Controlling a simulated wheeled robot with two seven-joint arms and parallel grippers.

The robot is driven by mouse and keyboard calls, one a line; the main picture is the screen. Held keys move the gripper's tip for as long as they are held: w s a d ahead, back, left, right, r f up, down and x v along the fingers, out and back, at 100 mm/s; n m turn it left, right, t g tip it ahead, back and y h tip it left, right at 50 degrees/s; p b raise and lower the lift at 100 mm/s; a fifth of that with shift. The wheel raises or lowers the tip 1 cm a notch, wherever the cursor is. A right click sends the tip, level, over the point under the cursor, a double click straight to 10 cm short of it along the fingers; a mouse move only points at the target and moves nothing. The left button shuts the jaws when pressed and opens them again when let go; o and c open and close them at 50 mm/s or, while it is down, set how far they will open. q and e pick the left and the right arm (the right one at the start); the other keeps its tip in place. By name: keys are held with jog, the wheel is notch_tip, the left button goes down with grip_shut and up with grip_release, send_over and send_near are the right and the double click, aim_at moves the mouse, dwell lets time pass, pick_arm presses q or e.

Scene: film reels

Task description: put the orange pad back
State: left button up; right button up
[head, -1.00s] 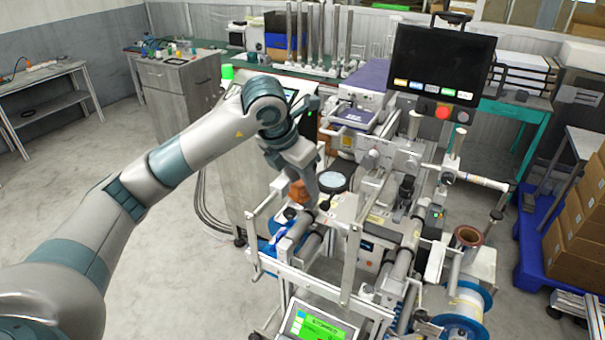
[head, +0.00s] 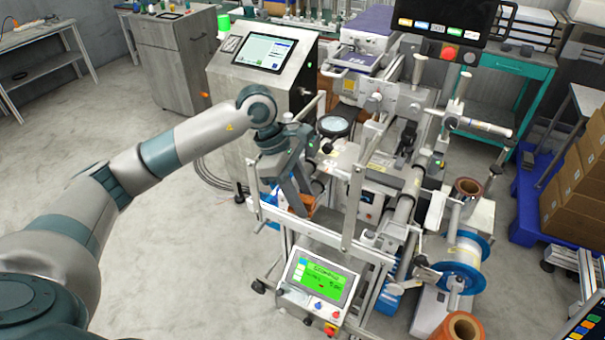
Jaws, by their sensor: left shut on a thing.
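My left gripper (head: 294,197) reaches into the white frame of the machine from the left and is shut on the orange pad (head: 305,203). The pad is a small orange-brown piece, partly hidden by the gripper fingers. It is within the frame, behind and above the green-screen control box (head: 320,283). I cannot tell whether it touches the machine. My right gripper is not in view.
White frame bars (head: 353,190) stand close around the gripper. A round magnifier (head: 333,126) is just behind. A blue-flanged reel (head: 466,257) and a brown roll (head: 467,187) are at right. A grey cabinet with a touchscreen (head: 264,52) stands behind the arm. The floor at left is clear.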

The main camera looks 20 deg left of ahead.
pick_arm(q)
jog(key=s+d+f+m+g+y+b, duration=0.3)
jog(key=s+f+m+g+y+b, duration=0.1)
jog(key=s+f+m, duration=0.9)
notch_tip(320, 180, down, 4)
jog(key=m+g, duration=0.1)
jog(key=m, duration=0.5)
jog(key=shift+s+y+b, duration=0.15)
jog(key=shift+y+b, duration=0.15)
jog(key=shift+b, duration=0.1)
jog(key=shift+r, duration=0.1)
